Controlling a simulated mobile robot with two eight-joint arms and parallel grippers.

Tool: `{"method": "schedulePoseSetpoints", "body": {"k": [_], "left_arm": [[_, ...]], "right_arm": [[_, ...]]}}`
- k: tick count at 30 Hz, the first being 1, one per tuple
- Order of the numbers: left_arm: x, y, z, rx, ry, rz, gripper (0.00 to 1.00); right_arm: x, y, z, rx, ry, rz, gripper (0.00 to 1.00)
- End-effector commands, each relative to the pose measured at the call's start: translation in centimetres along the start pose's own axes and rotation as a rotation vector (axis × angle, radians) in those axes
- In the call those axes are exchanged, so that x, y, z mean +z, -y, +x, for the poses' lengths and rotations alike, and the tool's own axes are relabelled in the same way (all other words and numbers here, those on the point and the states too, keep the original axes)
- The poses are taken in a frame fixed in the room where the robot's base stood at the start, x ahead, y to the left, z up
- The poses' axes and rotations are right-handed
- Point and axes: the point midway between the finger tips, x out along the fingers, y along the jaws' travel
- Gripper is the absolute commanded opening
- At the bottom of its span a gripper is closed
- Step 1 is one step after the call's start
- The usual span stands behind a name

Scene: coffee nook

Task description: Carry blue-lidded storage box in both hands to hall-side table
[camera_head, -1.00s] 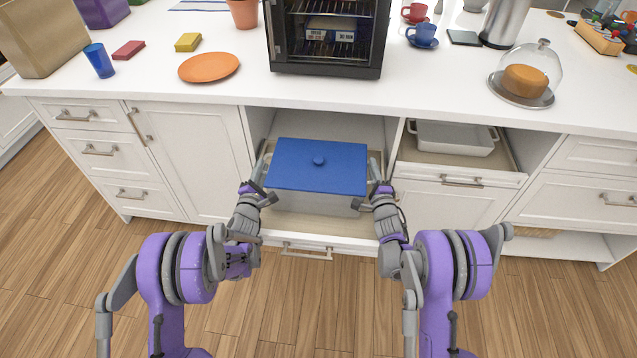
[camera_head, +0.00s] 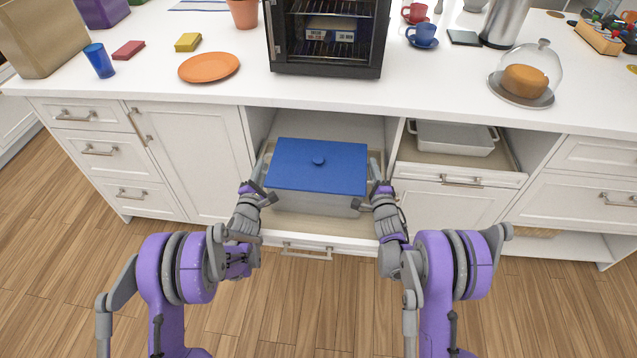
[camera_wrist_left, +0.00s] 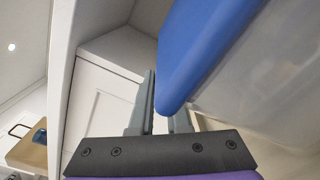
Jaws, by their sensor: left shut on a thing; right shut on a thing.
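The blue-lidded storage box (camera_head: 318,168) sits in the pulled-out drawer (camera_head: 270,228) under the counter. My left gripper (camera_head: 263,182) is shut on the box's left end. In the left wrist view, the left gripper (camera_wrist_left: 160,100) has its fingers at the edge of the box (camera_wrist_left: 235,85), just by the lid's corner; the exact grip is partly hidden. My right gripper (camera_head: 374,184) is shut on the box's right end. The hall-side table cannot be made out.
The countertop (camera_head: 220,100) overhangs the drawer from behind, with a black oven (camera_head: 328,40) above. A second open drawer to the right holds a white baking dish (camera_head: 455,138). An orange plate (camera_head: 209,67) and a glass-domed cake stand (camera_head: 524,85) stand on the counter. Wooden floor is clear in front.

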Motion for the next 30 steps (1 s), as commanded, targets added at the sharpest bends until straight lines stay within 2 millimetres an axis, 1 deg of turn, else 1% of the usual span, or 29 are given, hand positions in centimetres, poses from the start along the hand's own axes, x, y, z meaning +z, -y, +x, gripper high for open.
{"method": "schedulePoseSetpoints", "body": {"k": [5, 15, 18, 21, 30], "left_arm": [[0.6, -1.0, 0.0, 0.003, 0.002, 0.000, 0.00], [2.9, -4.3, 0.2, 0.012, 0.008, 0.002, 0.00], [3.3, -5.0, 0.3, 0.014, 0.010, 0.002, 0.00], [3.4, -5.3, 0.3, 0.015, 0.010, 0.002, 0.00], [3.4, -5.2, 0.3, 0.015, 0.010, 0.002, 0.00]], "right_arm": [[0.2, 1.1, 0.1, -0.004, 0.000, 0.000, 0.00], [0.9, 5.1, 0.5, -0.015, 0.003, -0.001, 0.00], [1.1, 5.9, 0.6, -0.017, 0.003, -0.001, 0.00], [1.1, 6.2, 0.6, -0.018, 0.003, -0.002, 0.00], [1.1, 6.0, 0.6, -0.017, 0.003, -0.002, 0.00]]}}
